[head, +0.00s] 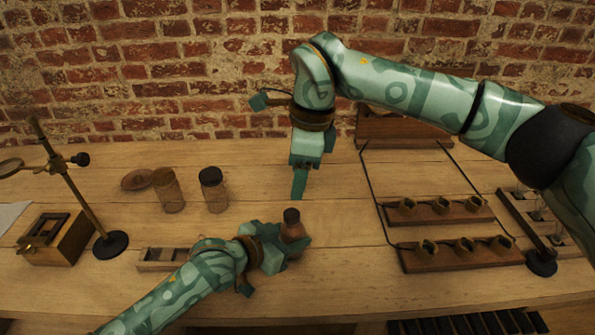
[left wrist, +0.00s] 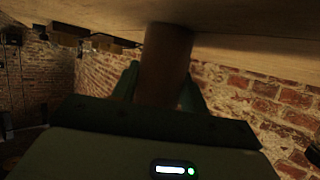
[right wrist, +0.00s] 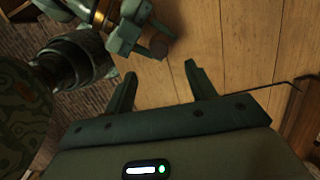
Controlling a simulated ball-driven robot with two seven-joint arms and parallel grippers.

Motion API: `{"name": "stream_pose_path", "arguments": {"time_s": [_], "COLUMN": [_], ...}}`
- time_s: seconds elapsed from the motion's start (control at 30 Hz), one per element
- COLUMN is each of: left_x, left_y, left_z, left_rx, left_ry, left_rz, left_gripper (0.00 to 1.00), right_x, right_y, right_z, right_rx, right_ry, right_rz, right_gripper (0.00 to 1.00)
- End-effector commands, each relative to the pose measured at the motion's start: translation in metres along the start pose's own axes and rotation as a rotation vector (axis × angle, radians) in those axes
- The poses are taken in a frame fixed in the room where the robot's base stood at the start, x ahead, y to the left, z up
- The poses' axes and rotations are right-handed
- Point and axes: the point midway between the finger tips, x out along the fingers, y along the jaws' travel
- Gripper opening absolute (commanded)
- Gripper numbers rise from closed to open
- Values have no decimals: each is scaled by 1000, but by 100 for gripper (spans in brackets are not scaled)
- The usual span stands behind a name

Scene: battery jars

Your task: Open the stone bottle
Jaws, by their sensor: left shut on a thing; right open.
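The stone bottle (head: 293,228) is small and brown with a dark cap (head: 291,215) on top. It stands upright at the middle of the bench. My left gripper (head: 279,248) is shut around its body from the left; in the left wrist view the bottle (left wrist: 165,65) sits between the fingers. Whether its base touches the bench is hidden. My right gripper (head: 300,182) is open and empty, pointing down above and behind the bottle, apart from the cap. In the right wrist view its fingers (right wrist: 158,85) are spread, with the dark cap (right wrist: 158,48) beyond them.
A magnifier stand (head: 110,243) is far left. Wired wooden racks (head: 455,257) fill the right.

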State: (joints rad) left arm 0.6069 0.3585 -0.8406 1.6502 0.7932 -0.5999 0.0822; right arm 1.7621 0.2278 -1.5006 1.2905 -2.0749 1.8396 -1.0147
Motion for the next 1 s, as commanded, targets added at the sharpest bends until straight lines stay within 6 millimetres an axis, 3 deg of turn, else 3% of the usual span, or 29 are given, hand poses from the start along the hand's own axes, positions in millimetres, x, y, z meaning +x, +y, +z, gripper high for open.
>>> {"name": "stream_pose_path", "arguments": {"time_s": [0.2, 0.4, 0.6, 0.83, 0.87, 1.0], "left_x": [0, 0, 0, 0, 0, 0], "left_y": [-1, -1, -1, -1, -1, -1], "left_z": [1, 1, 1, 1, 1, 1], "left_rx": [0, 0, 0, 0, 0, 1], "left_ry": [-2, -3, -3, -3, -3, -3], "left_rz": [-1, -1, -1, -1, -1, -1], "left_gripper": [3, 3, 3, 3, 3, 3], "right_x": [48, 80, 93, 94, 94, 93], "right_y": [1, 0, 0, 0, 0, 0], "right_z": [0, 0, 0, 0, 0, 0], "right_rx": [0, 1, 0, 0, 0, 0], "right_ry": [0, 0, 0, 0, 0, 1], "right_rz": [4, 3, 2, 1, 1, 0], "right_gripper": [56, 56, 56, 56, 53, 14]}}
